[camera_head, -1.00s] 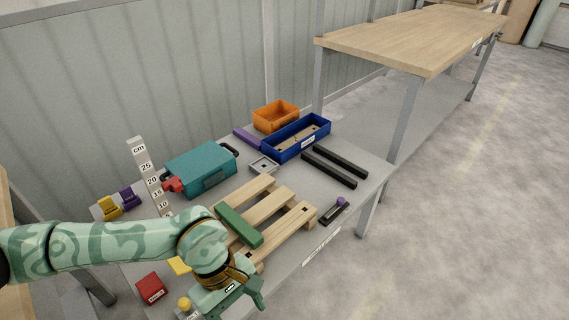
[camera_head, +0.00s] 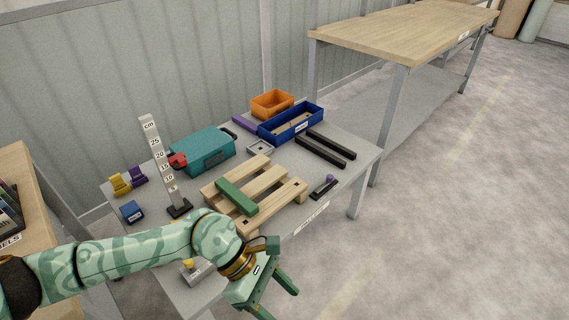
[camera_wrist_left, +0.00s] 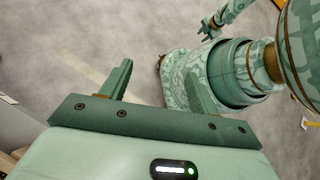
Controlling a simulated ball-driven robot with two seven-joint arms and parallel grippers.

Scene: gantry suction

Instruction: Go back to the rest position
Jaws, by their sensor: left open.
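My left gripper (camera_head: 278,299) is open and empty, past the table's front edge and above the floor in the head view.
The grey table (camera_head: 335,172) holds a wooden pallet (camera_head: 285,192) with a green bar (camera_head: 237,196), a teal case (camera_head: 205,150), a height scale (camera_head: 160,160), a blue bin (camera_head: 291,122) and an orange bin (camera_head: 272,103). A wooden bench (camera_head: 20,180) stands left. Floor at right is clear.

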